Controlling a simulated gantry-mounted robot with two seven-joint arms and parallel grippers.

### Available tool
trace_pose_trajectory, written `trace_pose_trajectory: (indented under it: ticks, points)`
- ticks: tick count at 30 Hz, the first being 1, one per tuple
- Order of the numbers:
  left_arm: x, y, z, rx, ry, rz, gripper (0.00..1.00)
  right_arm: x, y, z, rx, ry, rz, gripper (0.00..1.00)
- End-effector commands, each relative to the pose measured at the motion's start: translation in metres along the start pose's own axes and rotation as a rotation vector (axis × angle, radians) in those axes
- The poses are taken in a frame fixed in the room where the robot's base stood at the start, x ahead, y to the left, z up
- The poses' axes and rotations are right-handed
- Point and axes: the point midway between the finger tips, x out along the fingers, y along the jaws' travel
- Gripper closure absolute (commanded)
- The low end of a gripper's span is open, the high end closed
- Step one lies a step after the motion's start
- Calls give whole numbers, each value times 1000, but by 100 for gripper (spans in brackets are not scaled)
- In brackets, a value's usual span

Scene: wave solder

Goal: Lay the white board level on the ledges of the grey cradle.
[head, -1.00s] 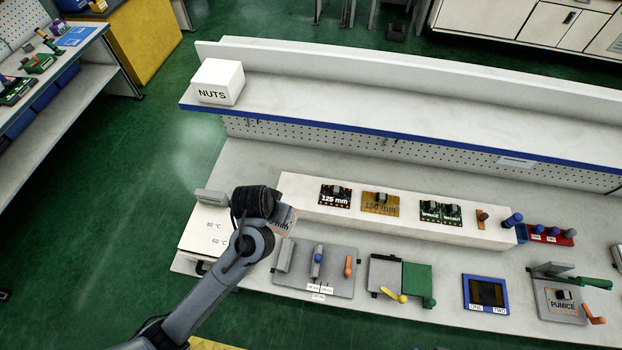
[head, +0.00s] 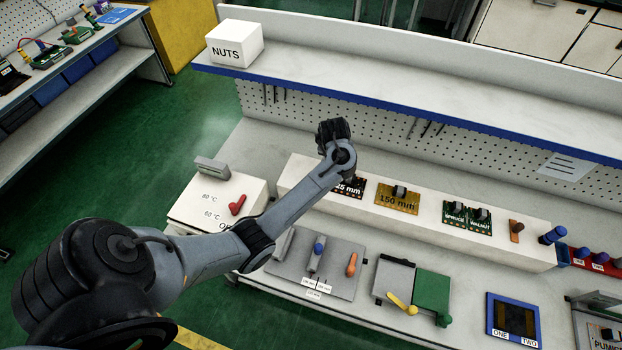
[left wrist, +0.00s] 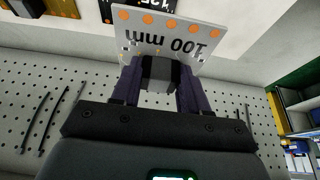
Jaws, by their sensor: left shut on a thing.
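The white board (left wrist: 160,42), marked "100 mm" with orange dots, shows in the left wrist view. My left gripper (left wrist: 157,74) is shut on the dark block on it. In the head view my left gripper (head: 333,130) is raised over the back of the bench, and the board cannot be made out there. The grey cradle appears to be the grey plate (head: 338,255) with upright rails, a blue knob and an orange handle, at the front of the bench. It lies below and in front of the gripper. My right gripper is not in view.
A long white block (head: 430,222) behind the cradle bears other boards, including an orange "150 mm" board (head: 397,205). A white box with a red lever (head: 237,205) stands left of the cradle. A blue-edged shelf (head: 420,105) and pegboard rise behind my gripper.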

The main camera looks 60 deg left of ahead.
Motion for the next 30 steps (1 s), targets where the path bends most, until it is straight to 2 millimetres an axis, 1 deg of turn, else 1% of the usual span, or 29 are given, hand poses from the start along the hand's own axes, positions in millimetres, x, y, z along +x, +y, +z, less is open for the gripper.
trace_pose_trajectory:
  ticks: [11,14,16,20,27,30]
  points:
    - [0,2,-2,1,-1,1,99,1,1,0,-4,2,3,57]
    - [2,-1,-1,1,-1,1,99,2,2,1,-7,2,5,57]
    - [6,-6,0,-1,-1,1,99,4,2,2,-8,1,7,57]
    - [19,-25,3,-4,-3,2,99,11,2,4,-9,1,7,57]
    - [49,-73,8,-4,-3,2,99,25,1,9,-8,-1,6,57]
    - [59,-90,10,-2,-2,2,99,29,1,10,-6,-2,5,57]
